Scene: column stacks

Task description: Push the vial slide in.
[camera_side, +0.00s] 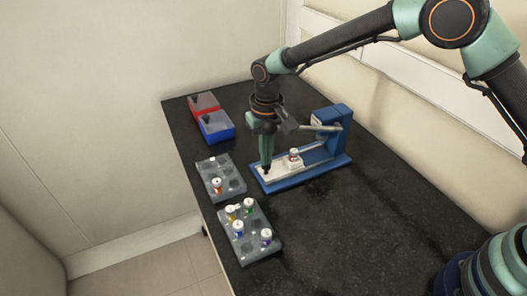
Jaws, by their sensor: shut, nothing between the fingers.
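The vial slide (293,161) is a pale block on a blue device (322,174). A vial with a white cap and a reddish band (294,154) stands upright in it. The device has a blue upright housing at its right end. My gripper (266,172) points down, shut and empty, at the left end of the slide's pale strip. I cannot tell whether its tips touch the slide. The gripper hides part of the slide's left end.
A grey rack (209,171) with an orange-banded vial (217,185) lies left of the device. A second grey rack (262,250) holds several capped vials. A red bin (203,104) and a blue bin (216,127) stand at the back left. The dark table's right part (370,205) is clear.

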